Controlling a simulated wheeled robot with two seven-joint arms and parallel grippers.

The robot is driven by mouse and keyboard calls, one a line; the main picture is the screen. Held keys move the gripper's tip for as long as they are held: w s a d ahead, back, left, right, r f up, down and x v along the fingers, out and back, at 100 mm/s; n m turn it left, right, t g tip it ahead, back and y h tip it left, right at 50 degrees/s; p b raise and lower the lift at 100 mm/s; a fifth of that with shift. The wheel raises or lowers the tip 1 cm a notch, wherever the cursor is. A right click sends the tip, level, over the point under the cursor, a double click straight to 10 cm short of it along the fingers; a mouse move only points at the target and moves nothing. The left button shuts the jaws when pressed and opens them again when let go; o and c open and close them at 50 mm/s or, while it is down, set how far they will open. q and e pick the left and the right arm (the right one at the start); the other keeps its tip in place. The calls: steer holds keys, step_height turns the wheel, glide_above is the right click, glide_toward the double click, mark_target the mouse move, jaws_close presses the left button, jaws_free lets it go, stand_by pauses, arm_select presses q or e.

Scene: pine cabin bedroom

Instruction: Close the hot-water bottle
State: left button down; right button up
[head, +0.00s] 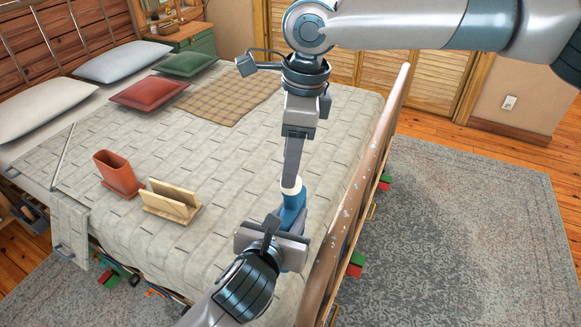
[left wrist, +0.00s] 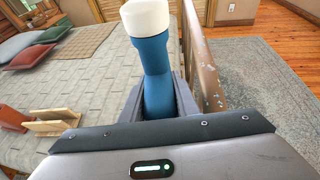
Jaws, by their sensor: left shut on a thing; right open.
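The hot-water bottle (head: 292,210) is blue, with a cream-white cap (head: 291,187) on top of its neck. In the left wrist view the blue bottle (left wrist: 154,65) stands up between my left fingers, and the cap (left wrist: 146,16) sits on its top end. Whether the cap is fully seated cannot be told. My left gripper (head: 280,240) is shut on the bottle's lower part, which the gripper hides, near the bed's foot. My right gripper (head: 292,178) is open and points down from above, its fingertips just over or at the cap; contact cannot be told.
On the bed (head: 215,240) stand a terracotta-coloured open holder (head: 119,175) and a light wooden rack (head: 171,203). The wooden footboard (head: 350,195) runs close on the bottle's right. Pillows and a plaid blanket (head: 215,96) lie farther back. The bed's middle is mostly clear.

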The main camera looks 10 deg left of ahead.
steer(key=shift+r, duration=0.5)
steer(key=shift+n, duration=0.3)
